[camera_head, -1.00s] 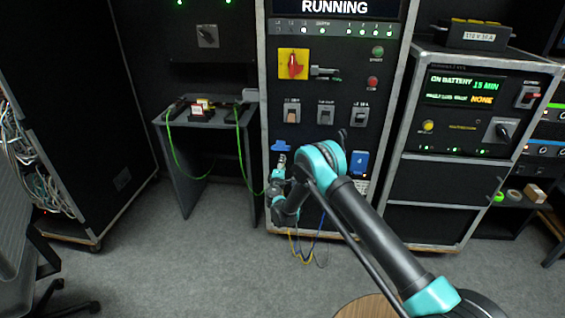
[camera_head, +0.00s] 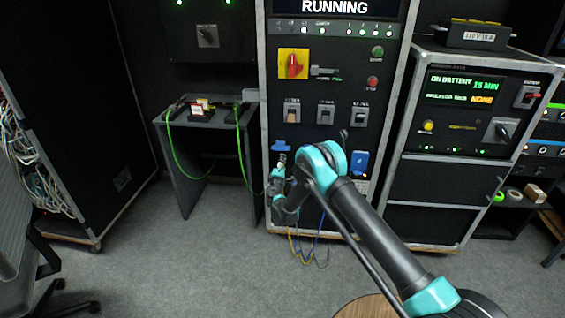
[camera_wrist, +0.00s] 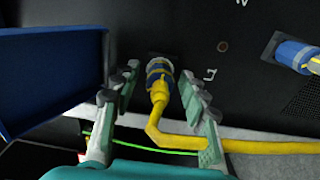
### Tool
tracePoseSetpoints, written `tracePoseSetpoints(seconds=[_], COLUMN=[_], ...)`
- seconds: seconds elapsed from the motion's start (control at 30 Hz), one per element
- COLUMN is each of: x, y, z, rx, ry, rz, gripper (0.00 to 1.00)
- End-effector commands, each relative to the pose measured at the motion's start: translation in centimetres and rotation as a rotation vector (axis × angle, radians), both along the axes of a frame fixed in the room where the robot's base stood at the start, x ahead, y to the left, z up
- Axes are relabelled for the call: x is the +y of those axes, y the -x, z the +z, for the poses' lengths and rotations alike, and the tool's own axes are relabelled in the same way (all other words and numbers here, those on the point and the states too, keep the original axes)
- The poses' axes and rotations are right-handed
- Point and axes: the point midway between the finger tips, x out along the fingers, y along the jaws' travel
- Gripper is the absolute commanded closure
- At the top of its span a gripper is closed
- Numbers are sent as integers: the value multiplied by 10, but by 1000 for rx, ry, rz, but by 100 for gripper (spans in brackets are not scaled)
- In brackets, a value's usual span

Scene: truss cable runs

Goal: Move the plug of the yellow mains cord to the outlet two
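In the wrist view, the yellow mains cord (camera_wrist: 185,141) ends in a yellow plug with a blue collar (camera_wrist: 159,76), which sits at a socket in the black panel. My gripper (camera_wrist: 158,96) is open, with one finger on each side of this plug and a visible gap to both sides. In the head view my gripper (camera_head: 281,163) is at the lower left of the central cabinet. The plug cannot be made out there. I cannot tell which outlet is outlet two.
A second blue plug (camera_wrist: 297,55) sits in the panel at upper right in the wrist view. A large blue flap (camera_wrist: 52,75) stands left of my fingers. Another blue cover (camera_head: 358,162) is on the cabinet. A small table (camera_head: 203,121) with green cables stands left.

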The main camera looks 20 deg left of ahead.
Motion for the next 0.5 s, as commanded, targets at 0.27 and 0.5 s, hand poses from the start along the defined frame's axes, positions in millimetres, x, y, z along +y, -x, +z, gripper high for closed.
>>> tracePoseSetpoints(seconds=[0.27,0.5], x=[0,0], y=[0,0], z=[0,0], rx=[0,-4], ry=[0,16], rz=[0,0], gripper=[87,100])
